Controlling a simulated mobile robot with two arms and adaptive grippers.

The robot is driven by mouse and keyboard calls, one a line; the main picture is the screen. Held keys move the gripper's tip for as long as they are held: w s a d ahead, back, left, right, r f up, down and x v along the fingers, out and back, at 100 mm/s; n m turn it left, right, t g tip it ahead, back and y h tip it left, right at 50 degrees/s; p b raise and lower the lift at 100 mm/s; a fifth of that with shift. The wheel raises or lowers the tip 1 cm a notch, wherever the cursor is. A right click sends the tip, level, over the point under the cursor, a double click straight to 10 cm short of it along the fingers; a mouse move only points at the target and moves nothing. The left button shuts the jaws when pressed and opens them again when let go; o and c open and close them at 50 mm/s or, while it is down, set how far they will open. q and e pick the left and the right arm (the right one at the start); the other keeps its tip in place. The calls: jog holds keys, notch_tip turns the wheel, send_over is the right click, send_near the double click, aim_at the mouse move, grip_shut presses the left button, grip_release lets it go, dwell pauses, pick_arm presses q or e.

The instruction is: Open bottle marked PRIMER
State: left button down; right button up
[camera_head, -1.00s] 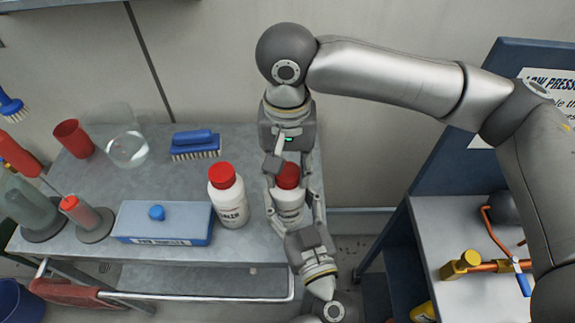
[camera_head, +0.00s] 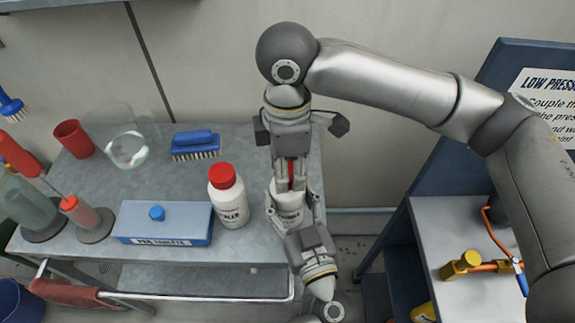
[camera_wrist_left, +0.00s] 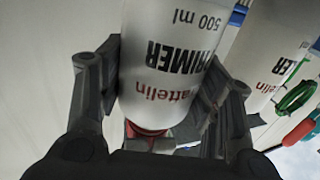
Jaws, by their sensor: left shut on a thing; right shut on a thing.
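A white bottle marked PRIMER (camera_head: 288,214) stands upright near the right end of the grey bench. Its label reads upside down in the left wrist view (camera_wrist_left: 175,60). My left gripper (camera_head: 291,207) is shut around the bottle's body from the front, its fingers on both sides. My right gripper (camera_head: 290,176) points down from above and is shut on the bottle's red cap (camera_head: 291,170). The fingers hide most of the cap. Whether the cap is loose on the neck cannot be told.
A similar white bottle with a red cap, marked SEALER (camera_head: 229,200), stands close to the left. A blue box (camera_head: 163,224), a blue brush (camera_head: 195,147), a red cup (camera_head: 73,139) and a glass flask (camera_head: 126,152) lie further left. A blue-backed station stands right.

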jog(key=n, duration=1.5)
jog(key=shift+r, duration=0.1)
jog(key=n, duration=0.5)
jog(key=shift+r, duration=0.15)
jog(key=shift+r, duration=0.95)
